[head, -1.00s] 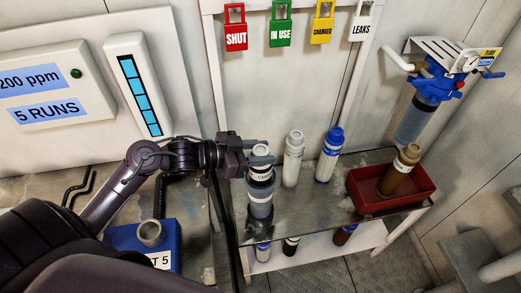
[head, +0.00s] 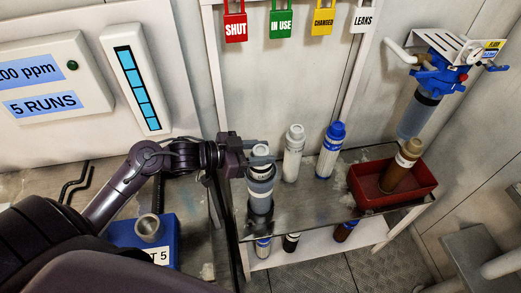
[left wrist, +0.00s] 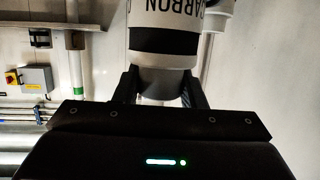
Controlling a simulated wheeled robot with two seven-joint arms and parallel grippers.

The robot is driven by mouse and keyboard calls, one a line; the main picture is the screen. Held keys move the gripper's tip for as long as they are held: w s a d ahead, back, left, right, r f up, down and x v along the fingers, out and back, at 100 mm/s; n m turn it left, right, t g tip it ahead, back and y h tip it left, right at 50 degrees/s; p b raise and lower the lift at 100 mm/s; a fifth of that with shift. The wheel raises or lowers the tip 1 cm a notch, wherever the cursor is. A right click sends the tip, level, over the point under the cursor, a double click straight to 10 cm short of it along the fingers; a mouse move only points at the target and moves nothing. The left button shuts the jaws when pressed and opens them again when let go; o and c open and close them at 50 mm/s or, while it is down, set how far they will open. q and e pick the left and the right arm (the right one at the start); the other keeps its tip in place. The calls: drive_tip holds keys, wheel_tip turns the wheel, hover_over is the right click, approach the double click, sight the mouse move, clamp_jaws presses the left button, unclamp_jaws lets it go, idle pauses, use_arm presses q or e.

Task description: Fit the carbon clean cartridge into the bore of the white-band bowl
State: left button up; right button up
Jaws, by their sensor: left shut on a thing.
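The carbon cartridge (head: 262,174) is white with a printed label and stands roughly upright over the grey bowl (head: 260,204) at the left end of the metal shelf. My left gripper (head: 259,163) is shut around the cartridge near its top. In the left wrist view, the white body with the word CARBON (left wrist: 173,14) and a black band shows beyond the fingers of my left gripper (left wrist: 160,90). The cartridge's lower end meets the bowl's top in the head view; I cannot tell how deep it sits. My right gripper is out of view.
A white cartridge (head: 294,155) and a blue-capped one (head: 331,152) stand just right of the bowl. A red tray (head: 418,196) holds a brown cartridge (head: 403,166). Several canisters stand on the lower shelf. A blue box (head: 172,243) stands at left.

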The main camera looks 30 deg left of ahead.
sight(261, 179)
use_arm(q)
wheel_tip(261, 179, down, 6)
drive_tip(key=b, duration=0.3)
idle(1.9)
drive_tip(key=shift+r, duration=0.1)
